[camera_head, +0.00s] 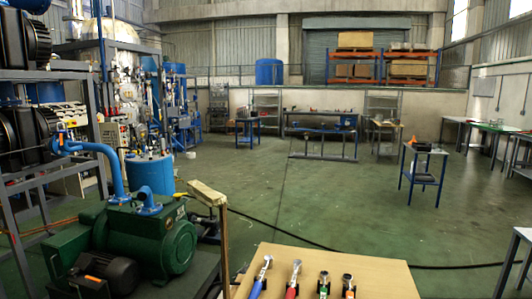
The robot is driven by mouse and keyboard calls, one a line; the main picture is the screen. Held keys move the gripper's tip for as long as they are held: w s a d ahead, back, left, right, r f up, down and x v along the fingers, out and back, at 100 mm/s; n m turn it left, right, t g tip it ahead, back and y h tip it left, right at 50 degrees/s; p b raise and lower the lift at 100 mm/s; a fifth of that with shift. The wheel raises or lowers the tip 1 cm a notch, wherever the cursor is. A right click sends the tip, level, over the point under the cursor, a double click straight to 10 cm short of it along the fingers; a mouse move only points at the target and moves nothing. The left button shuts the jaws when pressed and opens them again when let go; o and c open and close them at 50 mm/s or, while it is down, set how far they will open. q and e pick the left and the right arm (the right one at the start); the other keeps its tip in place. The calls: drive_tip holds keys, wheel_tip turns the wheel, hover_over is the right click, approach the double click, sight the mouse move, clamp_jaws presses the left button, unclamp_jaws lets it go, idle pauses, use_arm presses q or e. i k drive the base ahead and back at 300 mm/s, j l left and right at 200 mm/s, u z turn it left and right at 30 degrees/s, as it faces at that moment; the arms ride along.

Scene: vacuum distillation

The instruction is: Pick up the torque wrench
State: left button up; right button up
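Several wrench-like tools with metal ratchet-type heads lie side by side on a light wooden table (388,275) at the bottom centre. From left to right these are a blue-handled tool (260,277), a red-handled tool (293,279), a tool with green on its handle (324,284) and a tool with orange on its handle (348,285). Their lower ends are cut off by the picture's bottom edge. I cannot tell which one is the torque wrench. Neither of my grippers is in view.
A green pump (145,235) with blue pipes stands left of the table, near a wooden-topped post (208,194). A black cable (300,238) crosses the floor behind the table. A small blue-legged stand (425,170) is further right. The green floor between is open.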

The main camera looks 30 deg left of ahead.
sight(256, 290)
drive_tip(key=j+u, duration=0.2)
drive_tip(key=u, duration=0.55)
drive_tip(key=i+j+u, duration=0.95)
drive_tip(key=i+j, duration=0.25)
drive_tip(key=i, duration=0.25)
drive_tip(key=i+j+u, duration=0.15)
drive_tip(key=i+j, duration=0.15)
drive_tip(key=i, duration=0.2)
drive_tip(key=i+j, duration=0.2)
drive_tip(key=i, duration=0.3)
drive_tip(key=i+j+u, duration=0.1)
drive_tip(key=i, duration=0.4)
drive_tip(key=j+z, duration=0.1)
drive_tip(key=z, duration=3.45)
